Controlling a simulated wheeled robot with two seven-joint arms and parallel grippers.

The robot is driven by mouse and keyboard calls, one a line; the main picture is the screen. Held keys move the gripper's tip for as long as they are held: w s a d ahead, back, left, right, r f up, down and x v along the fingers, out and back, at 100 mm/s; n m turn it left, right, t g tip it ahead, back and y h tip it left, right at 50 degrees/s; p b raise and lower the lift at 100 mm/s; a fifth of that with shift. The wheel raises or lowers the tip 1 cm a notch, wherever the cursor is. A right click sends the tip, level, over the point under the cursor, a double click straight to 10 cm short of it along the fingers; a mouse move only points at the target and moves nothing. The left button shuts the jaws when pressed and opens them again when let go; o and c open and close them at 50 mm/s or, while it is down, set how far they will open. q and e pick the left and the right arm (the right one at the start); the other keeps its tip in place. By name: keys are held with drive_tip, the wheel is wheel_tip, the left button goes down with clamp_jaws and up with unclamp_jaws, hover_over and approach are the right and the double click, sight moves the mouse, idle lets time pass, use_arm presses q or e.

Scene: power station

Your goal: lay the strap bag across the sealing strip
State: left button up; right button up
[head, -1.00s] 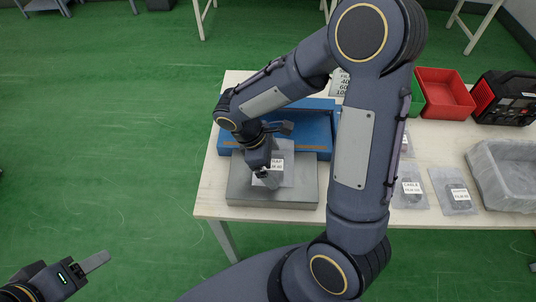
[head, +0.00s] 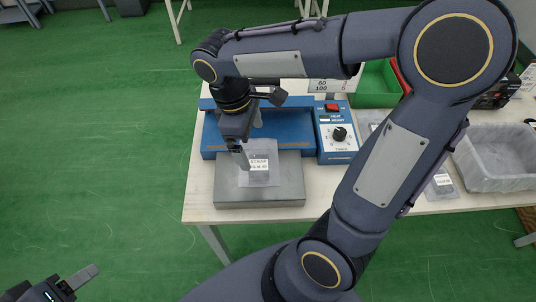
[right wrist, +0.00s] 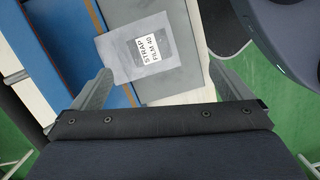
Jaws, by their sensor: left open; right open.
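The strap bag (head: 262,172), clear with a white label reading STRAP FILM 40, lies flat on the grey plate (head: 290,190) in front of the blue sealer (head: 290,130). In the right wrist view the bag (right wrist: 118,62) reaches the sealer's front edge; I cannot tell how far it covers the sealing strip. My right gripper (head: 245,160) is above the bag's left part, open and empty. In the right wrist view its fingers (right wrist: 165,85) stand wide apart with the bag beyond them. My left gripper (head: 75,283) is open and empty, low at the left, away from the table.
The sealer's control box (head: 338,140) with dial and red switch stands right of the plate. A green bin (head: 375,85) and a grey tray (head: 495,160) are further right. Another labelled bag (head: 440,185) lies near the tray. My right arm hides part of the table.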

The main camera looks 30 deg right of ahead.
drive_tip(key=s+r+m+t+y, duration=0.1)
drive_tip(key=s+m+t+y, duration=0.4)
drive_tip(key=s+m, duration=0.5)
drive_tip(key=shift+s+d+m+t, duration=0.35)
drive_tip(key=shift+d+m+t, duration=0.05)
drive_tip(key=shift+t, duration=0.7)
drive_tip(key=shift+r, duration=0.1)
